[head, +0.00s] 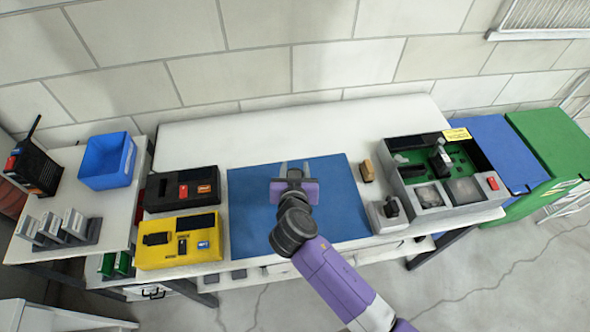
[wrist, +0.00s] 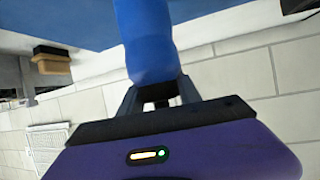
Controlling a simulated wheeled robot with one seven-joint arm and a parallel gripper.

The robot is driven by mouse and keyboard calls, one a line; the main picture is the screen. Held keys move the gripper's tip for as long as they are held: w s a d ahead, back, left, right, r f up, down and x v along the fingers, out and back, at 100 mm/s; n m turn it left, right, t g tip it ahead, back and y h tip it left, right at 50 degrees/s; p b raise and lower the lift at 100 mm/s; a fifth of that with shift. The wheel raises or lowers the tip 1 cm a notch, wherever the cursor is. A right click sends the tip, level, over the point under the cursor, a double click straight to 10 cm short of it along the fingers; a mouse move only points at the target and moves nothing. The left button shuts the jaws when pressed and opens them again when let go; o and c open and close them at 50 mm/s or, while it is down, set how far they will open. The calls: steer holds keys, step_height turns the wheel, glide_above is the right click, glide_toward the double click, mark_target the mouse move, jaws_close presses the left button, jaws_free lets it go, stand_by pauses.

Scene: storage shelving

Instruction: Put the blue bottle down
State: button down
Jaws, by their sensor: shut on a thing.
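The blue bottle (wrist: 147,40) fills the upper middle of the wrist view. My gripper (wrist: 155,92) is shut on one end of it, with a dark finger on each side. The bottle's other end runs out of the top of the wrist view, so I cannot tell whether it touches anything. In the head view my gripper (head: 294,168) is over the blue mat (head: 248,215) on the white table. I cannot make out the bottle against the mat there.
Left of the mat are a black case (head: 166,198) and a yellow case (head: 160,256). On the right are a small tan block (head: 367,171), a grey device (head: 385,217) and a grey-green console (head: 430,207). A blue bin (head: 107,160) stands far left. The mat looks clear around my gripper.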

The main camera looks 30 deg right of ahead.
steer(key=shift+f, duration=0.4)
steer(key=shift+f, duration=0.2)
steer(key=c, duration=0.8)
jaws_free()
steer(key=shift+c, duration=0.2)
steer(key=shift+r, duration=0.1)
steer(key=shift+r, duration=0.1)
steer(key=b+v, duration=0.2)
steer(key=v, duration=1)
